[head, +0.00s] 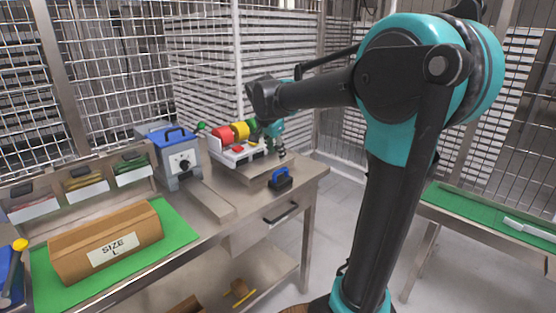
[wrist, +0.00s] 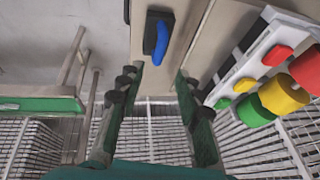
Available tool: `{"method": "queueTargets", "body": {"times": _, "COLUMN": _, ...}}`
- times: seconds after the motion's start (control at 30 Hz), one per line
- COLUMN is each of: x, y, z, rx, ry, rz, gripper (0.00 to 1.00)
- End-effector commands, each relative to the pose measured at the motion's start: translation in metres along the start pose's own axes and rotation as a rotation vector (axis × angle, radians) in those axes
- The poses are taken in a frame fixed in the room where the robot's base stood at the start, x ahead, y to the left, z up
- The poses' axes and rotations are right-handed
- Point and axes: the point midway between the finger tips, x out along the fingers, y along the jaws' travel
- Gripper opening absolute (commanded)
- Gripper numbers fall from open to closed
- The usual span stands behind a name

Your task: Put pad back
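A small dark block with a blue handle, which looks like the pad (head: 281,183), rests on the steel table near its right end. It also shows at the top of the wrist view, with its dark body (wrist: 151,40) beside the blue handle. My gripper (head: 277,153) is above the table, just behind and over the pad, pointing down. In the wrist view my gripper (wrist: 158,78) has its two fingers wide apart with nothing between them. The pad appears beyond the fingertips and apart from them.
A white device with red, yellow and green rollers (head: 240,131) stands close to my gripper. A grey-blue machine (head: 175,158) is further left. A brown block marked SIZE L (head: 105,240) lies on a green mat. Another table (head: 490,215) stands right.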

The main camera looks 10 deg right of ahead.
Motion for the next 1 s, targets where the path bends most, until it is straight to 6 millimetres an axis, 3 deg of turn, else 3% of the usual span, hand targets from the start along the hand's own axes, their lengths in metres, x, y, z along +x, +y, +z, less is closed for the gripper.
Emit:
{"method": "queueTargets", "body": {"times": 0.17, "x": -0.004, "y": 0.002, "z": 0.001, "rx": -0.004, "ry": -0.001, "rz": 0.0, "gripper": 0.35}}
{"method": "queueTargets", "body": {"times": 0.27, "x": 0.004, "y": 0.017, "z": 0.005, "rx": -0.046, "ry": -0.012, "rz": -0.002, "gripper": 0.35}}
{"method": "queueTargets", "body": {"times": 0.37, "x": 0.024, "y": 0.054, "z": 0.018, "rx": -0.159, "ry": -0.036, "rz": -0.012, "gripper": 0.35}}
{"method": "queueTargets", "body": {"times": 0.47, "x": 0.05, "y": 0.109, "z": 0.042, "rx": -0.329, "ry": -0.07, "rz": -0.035, "gripper": 0.35}}
{"method": "queueTargets", "body": {"times": 0.6, "x": 0.083, "y": 0.187, "z": 0.084, "rx": -0.579, "ry": -0.103, "rz": -0.087, "gripper": 0.35}}
{"method": "queueTargets", "body": {"times": 0.7, "x": 0.099, "y": 0.233, "z": 0.114, "rx": -0.731, "ry": -0.114, "rz": -0.126, "gripper": 0.35}}
{"method": "queueTargets", "body": {"times": 0.83, "x": 0.112, "y": 0.271, "z": 0.143, "rx": -0.868, "ry": -0.116, "rz": -0.165, "gripper": 0.35}}
{"method": "queueTargets", "body": {"times": 1.0, "x": 0.117, "y": 0.288, "z": 0.157, "rx": -0.938, "ry": -0.114, "rz": -0.186, "gripper": 0.35}}
